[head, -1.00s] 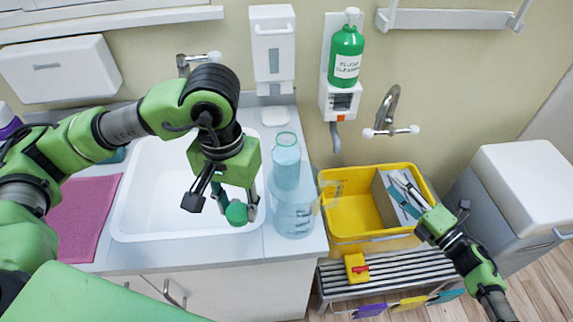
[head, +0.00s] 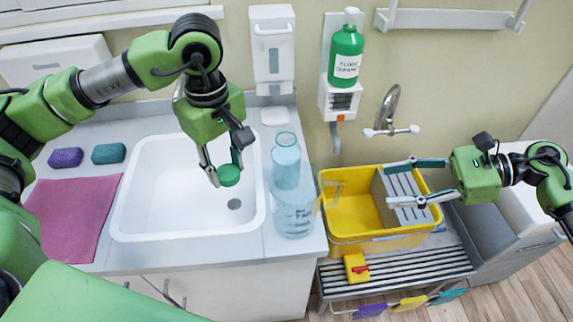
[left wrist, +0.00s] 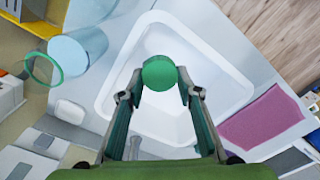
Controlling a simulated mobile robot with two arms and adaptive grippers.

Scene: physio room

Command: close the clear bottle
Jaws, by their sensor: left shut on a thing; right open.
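The clear bottle (head: 286,168) stands upright on the counter, right of the sink. It is pale blue and see-through, with an uncovered green ring at its mouth; it also shows in the left wrist view (left wrist: 78,52). My left gripper (head: 224,172) is shut on a round green cap (head: 229,176), held over the sink, left of the bottle and apart from it. The cap shows between the fingertips in the left wrist view (left wrist: 159,73). My right gripper (head: 414,182) is open and empty above the right part of the yellow tub.
A clear measuring jug (head: 293,222) stands right in front of the bottle, overlapping it in view. The yellow tub (head: 345,232) holds a grey slotted insert (head: 400,190). Two sponges and a pink cloth (head: 75,210) lie left of the sink (head: 150,228).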

